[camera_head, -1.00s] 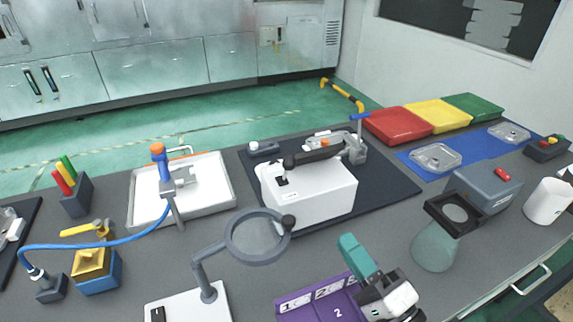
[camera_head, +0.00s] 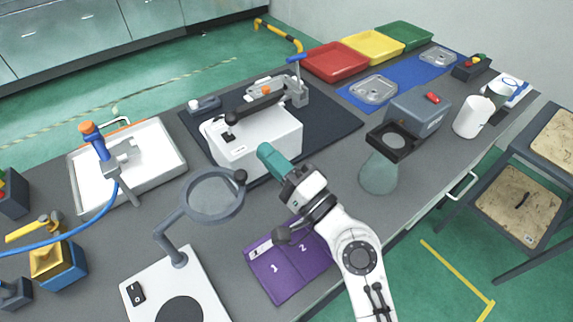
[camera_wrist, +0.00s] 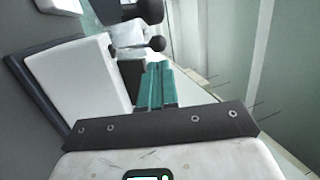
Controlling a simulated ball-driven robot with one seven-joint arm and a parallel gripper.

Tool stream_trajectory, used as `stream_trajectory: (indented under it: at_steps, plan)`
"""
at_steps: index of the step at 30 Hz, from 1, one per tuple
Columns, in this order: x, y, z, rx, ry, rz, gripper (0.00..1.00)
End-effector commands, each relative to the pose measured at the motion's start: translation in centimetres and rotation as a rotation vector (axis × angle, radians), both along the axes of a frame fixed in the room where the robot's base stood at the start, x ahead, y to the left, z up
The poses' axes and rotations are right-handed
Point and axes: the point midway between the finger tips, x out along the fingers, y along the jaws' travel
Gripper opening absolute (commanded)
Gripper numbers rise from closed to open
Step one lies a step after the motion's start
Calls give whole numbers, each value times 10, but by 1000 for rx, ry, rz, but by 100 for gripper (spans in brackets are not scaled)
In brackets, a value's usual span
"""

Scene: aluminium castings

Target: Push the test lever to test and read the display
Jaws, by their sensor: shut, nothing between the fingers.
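A white box-shaped machine (camera_head: 262,143) stands on a black mat in the middle of the bench. A black arm with a dark knob (camera_head: 229,118) lies along its top. In the wrist view a white block (camera_wrist: 82,82) and a thin rod with a black ball knob (camera_wrist: 157,44) show ahead of the fingers; I cannot tell for sure which part is the test lever. My gripper (camera_head: 266,151), with teal fingers, is shut and empty at the machine's front right; its fingers (camera_wrist: 156,85) also show in the wrist view. Contact cannot be told. No readable display shows.
A greenish cone-shaped vessel (camera_head: 379,174) and a grey box with a red button (camera_head: 418,112) stand to the right. A white tray (camera_head: 162,180) is at left.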

Motion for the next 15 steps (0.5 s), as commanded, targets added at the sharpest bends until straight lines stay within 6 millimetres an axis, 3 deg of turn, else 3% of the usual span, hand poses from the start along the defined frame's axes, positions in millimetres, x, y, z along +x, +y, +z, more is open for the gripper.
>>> stream_trajectory:
  at_steps: [6,15]
  plan:
    - [28,28,15,2,0,3,0]
    - [45,43,19,0,0,0,0]
